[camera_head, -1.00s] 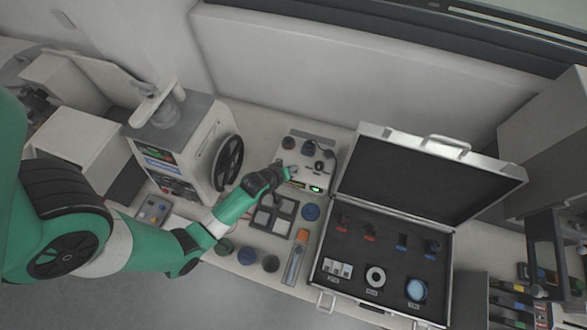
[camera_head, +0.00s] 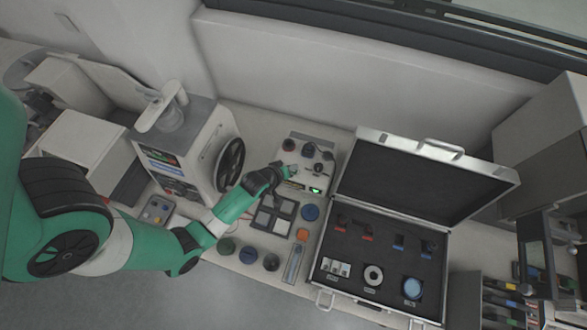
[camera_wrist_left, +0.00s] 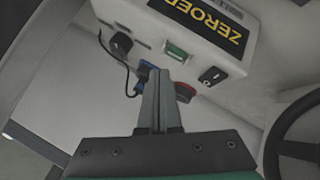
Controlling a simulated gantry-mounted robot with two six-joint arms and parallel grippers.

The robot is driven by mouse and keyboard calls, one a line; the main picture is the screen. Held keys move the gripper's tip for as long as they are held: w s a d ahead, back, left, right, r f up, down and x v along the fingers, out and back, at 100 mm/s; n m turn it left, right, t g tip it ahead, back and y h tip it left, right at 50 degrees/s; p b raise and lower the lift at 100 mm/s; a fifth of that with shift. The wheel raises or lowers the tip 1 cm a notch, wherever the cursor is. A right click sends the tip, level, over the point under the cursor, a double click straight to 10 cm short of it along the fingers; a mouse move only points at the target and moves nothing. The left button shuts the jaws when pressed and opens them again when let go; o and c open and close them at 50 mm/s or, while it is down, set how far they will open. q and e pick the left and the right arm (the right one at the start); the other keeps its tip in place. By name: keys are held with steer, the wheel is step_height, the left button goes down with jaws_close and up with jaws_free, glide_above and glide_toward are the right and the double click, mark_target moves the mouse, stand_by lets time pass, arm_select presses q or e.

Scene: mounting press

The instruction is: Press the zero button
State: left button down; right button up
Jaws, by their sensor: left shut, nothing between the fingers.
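A white instrument box (camera_head: 289,158) with dark knobs on top and a lit green display (camera_head: 316,190) stands on the bench in the head view. In the left wrist view, its panel shows a yellow-on-black "ZEROED" label (camera_wrist_left: 207,22), a green window (camera_wrist_left: 177,50), a black switch (camera_wrist_left: 212,75) and a red round button (camera_wrist_left: 184,92). My left gripper (camera_head: 291,175) is shut and empty at the box's front left. In the left wrist view its fingers (camera_wrist_left: 157,84) partly overlap the red button and a blue part (camera_wrist_left: 144,72); contact cannot be told. My right gripper is out of view.
A press with a black handwheel (camera_head: 230,164) stands left of the box. An open case (camera_head: 437,265) with parts lies to the right. A dark tray (camera_head: 274,215) with pale squares and several round pieces lie in front.

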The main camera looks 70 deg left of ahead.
arm_select(q)
step_height(320, 180, up, 4)
steer(key=p, duration=0.3)
steer(key=shift+r, duration=0.15)
stand_by(0.6)
